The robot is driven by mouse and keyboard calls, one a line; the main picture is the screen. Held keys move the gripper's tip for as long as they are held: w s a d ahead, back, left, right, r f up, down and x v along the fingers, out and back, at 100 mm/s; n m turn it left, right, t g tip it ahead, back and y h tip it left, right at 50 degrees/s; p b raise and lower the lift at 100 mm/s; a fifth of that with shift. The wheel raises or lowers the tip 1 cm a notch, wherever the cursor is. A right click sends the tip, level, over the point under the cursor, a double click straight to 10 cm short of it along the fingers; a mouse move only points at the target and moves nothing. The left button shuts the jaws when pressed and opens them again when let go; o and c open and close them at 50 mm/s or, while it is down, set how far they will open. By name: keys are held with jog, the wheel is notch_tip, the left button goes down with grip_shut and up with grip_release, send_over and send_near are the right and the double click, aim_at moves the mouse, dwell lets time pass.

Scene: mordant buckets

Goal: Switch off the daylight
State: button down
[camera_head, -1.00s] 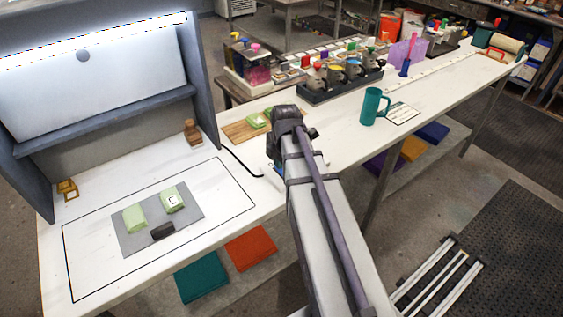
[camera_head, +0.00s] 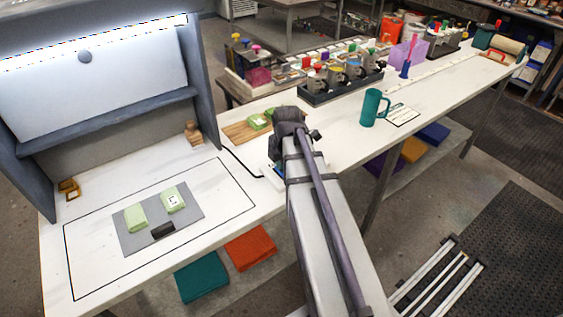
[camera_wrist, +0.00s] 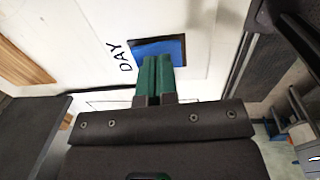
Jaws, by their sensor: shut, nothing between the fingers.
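The daylight lamp (camera_head: 130,30) is a bright white strip along the top of the grey booth and is lit. In the wrist view a blue switch (camera_wrist: 172,46) in a dark frame lies on the white surface, beside the printed word DAY. My gripper (camera_wrist: 159,62) is shut and empty, its green fingertips overlapping the near edge of the switch in the picture. I cannot tell whether they touch it. In the head view my arm hides the fingertips and most of the switch.
A black cable runs toward the switch. The bench's front edge lies under my arm.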

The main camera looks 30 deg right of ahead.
notch_tip(320, 180, up, 14)
jog(key=s+p, duration=0.1)
jog(key=p, duration=1.3)
jog(key=shift+s, duration=0.3)
jog(key=shift+w+d+f, duration=0.1)
jog(key=shift+w+d, duration=0.1)
jog(key=shift+w, duration=0.55)
jog(key=f+b, duration=0.4)
jog(key=w+f+b, duration=0.1)
jog(key=f+b, duration=0.9)
jog(key=shift+w, duration=0.35)
